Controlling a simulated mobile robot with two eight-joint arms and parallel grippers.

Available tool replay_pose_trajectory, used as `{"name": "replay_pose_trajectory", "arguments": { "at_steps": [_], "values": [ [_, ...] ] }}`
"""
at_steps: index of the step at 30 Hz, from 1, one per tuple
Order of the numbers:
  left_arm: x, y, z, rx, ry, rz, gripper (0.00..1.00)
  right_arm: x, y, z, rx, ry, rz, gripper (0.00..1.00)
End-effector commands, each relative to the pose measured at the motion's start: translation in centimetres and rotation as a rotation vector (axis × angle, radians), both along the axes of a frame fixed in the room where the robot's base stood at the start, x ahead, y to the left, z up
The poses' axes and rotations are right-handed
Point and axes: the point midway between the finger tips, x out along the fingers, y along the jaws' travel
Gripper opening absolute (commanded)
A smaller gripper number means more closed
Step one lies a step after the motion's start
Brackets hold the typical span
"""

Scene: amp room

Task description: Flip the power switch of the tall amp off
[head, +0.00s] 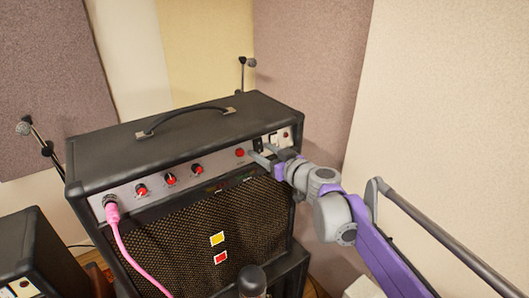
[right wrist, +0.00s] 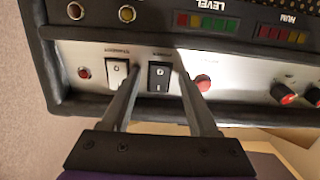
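The tall amp (head: 190,140) is a black cabinet with a silver control panel, standing on another dark cabinet. Its black rocker switch (right wrist: 158,78) is at the panel's right end in the head view, where it shows small (head: 258,144). A white rocker switch (right wrist: 115,72) sits beside it. My right gripper (head: 259,151) is at the panel. In the right wrist view its fingers (right wrist: 161,62) are apart, one on each side of the black switch, with nothing held. I cannot tell whether they touch the panel. My left gripper is not in view.
A pink cable (head: 122,250) is plugged into the panel's left end. Several red knobs (head: 171,180) line the panel. A smaller amp (head: 38,255) stands at lower left. Microphones (head: 25,128) stand at left and behind. A wall (head: 450,110) rises right of my right arm.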

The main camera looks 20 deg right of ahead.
Motion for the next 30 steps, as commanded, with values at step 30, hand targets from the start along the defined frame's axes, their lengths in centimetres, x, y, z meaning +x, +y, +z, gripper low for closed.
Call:
{"name": "replay_pose_trajectory", "arguments": {
  "at_steps": [30],
  "values": [
    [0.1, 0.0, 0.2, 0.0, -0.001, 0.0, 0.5, -10.0, -3.7, 1.4, -0.001, 0.0, 0.0, 0.6]
  ]
}}
